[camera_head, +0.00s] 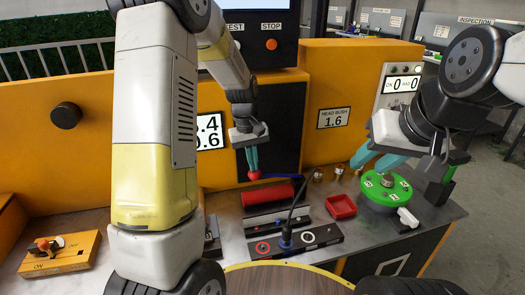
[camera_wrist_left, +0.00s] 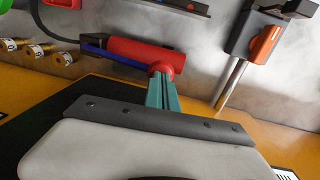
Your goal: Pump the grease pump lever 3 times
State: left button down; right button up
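The grease pump is a red cylinder (camera_head: 268,194) lying on the bench; it also shows in the left wrist view (camera_wrist_left: 140,53). Its thin blue lever (camera_head: 284,177) ends in a red ball knob (camera_head: 254,175). The lever also shows in the left wrist view (camera_wrist_left: 105,52), with the knob at its end (camera_wrist_left: 160,67). My left gripper (camera_head: 252,162) has its teal fingers close together with their tips at the knob, and looks shut on it. The tips partly merge with the knob in both views. My right gripper (camera_head: 376,162) is open, its fingers apart, above a green round fixture.
The green round fixture (camera_head: 378,194) stands at the bench's right. A red tray (camera_head: 341,206) and a dark panel with ringed sockets (camera_head: 310,238) lie near the pump. A dark cable rises from the panel. A yellow switch box (camera_head: 60,252) is at left.

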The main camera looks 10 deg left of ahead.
aim_at(248, 172)
pick_arm(q)
jog(key=f, duration=0.1)
jog(key=a+f, duration=0.1)
jog(key=f, duration=0.2)
jog(key=shift+s+a+f, duration=0.15)
jog(key=shift+s+a, duration=0.05)
jog(key=shift+s, duration=0.15)
jog(key=shift+s+a+f, duration=0.15)
jog(key=shift+s+f, duration=0.05)
jog(key=s+a+r, duration=0.1)
jog(key=a+r, duration=0.2)
jog(key=r, duration=1.1)
jog(key=shift+a+r, duration=0.15)
jog(key=shift+a, duration=0.25)
jog(key=shift+s, duration=0.1)
jog(key=s+d+r+m+t, duration=0.1)
jog(key=s+r+t, duration=0.1)
jog(key=s, duration=0.5)
jog(key=s+d+r+m+t, duration=0.1)
jog(key=s+r+m+t, duration=0.1)
jog(key=s+r, duration=0.2)
jog(key=s+d+r+m+t+h, duration=0.1)
jog(key=s+r+m, duration=0.1)
jog(key=s, duration=0.8)
jog(key=shift+s+d+r+t, duration=0.2)
jog(key=shift+d+r+t, duration=0.2)
jog(key=shift+r, duration=0.35)
